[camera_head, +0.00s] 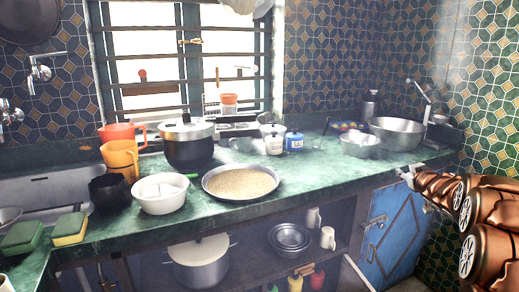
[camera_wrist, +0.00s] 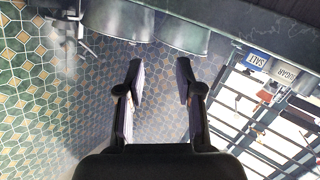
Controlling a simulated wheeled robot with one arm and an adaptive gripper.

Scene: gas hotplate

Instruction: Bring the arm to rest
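My arm, copper-coloured, reaches in from the right edge of the head view. My gripper (camera_head: 408,173) is at its left end, near the counter's right front edge and in front of the blue cabinet door. In the wrist view my gripper (camera_wrist: 160,82) shows two dark fingers standing apart with nothing between them. The gripper is open and empty. The wrist view is tilted, with two metal bowls at its top and the tiled wall beyond the fingers.
The green counter (camera_head: 300,185) holds a dark pot (camera_head: 190,150), a pan of grain (camera_head: 241,184), a white bowl (camera_head: 160,194), orange jugs (camera_head: 121,158) and metal bowls (camera_head: 396,131). A blue cabinet door (camera_head: 390,240) is below. The counter's front right stretch is mostly clear.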

